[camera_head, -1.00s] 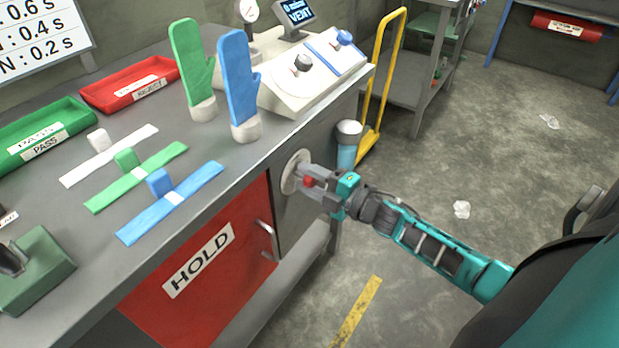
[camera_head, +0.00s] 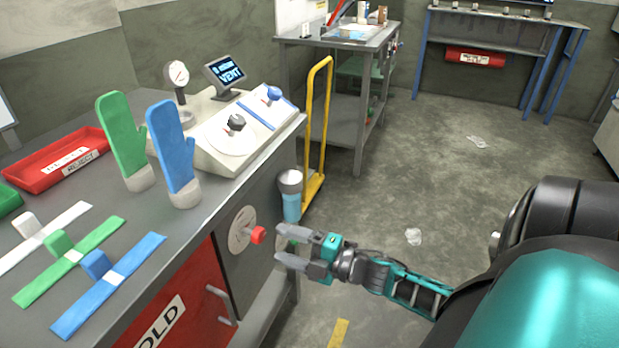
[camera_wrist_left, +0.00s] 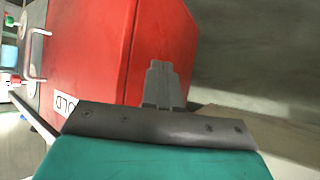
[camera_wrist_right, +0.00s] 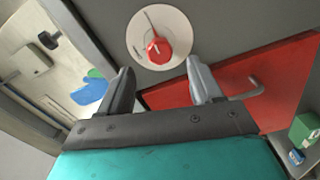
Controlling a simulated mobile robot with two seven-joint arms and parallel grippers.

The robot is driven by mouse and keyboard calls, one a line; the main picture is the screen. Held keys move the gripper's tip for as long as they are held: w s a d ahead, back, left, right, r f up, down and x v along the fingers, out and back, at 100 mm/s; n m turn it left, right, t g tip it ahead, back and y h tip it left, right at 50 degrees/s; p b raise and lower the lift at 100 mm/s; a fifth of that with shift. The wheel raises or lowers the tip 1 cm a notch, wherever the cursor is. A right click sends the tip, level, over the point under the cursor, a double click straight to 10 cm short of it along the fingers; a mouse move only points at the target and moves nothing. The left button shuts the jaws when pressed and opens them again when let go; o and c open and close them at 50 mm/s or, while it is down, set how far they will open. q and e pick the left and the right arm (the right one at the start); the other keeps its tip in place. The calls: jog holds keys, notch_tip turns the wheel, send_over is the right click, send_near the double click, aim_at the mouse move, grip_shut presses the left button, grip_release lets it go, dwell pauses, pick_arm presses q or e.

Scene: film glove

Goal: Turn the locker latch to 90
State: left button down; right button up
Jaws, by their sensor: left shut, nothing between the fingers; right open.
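The locker latch is a red knob (camera_head: 258,234) on a round pale dial plate (camera_head: 241,229), on the cabinet front beside the red HOLD door (camera_head: 188,296). In the right wrist view the knob (camera_wrist_right: 158,49) shows a white mark, ahead of the fingertips and between their lines. My right gripper (camera_head: 279,245) is open and empty, just right of the knob and apart from it. My left gripper (camera_wrist_left: 163,80) is shut and empty in the left wrist view, in front of the red door panel (camera_wrist_left: 90,50). It is not in the head view.
A door handle (camera_head: 222,304) sticks out below the dial. A blue canister (camera_head: 291,203) and a yellow trolley handle (camera_head: 318,130) stand beyond the cabinet corner. The bench top carries mitts (camera_head: 173,150) and a control box (camera_head: 236,135).

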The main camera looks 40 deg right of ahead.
pick_arm(q)
jog(key=shift+s+a+f, duration=0.1)
jog(key=shift+a+f, duration=0.05)
pick_arm(e)
jog(key=v, duration=0.5)
jog(key=shift+s, duration=0.15)
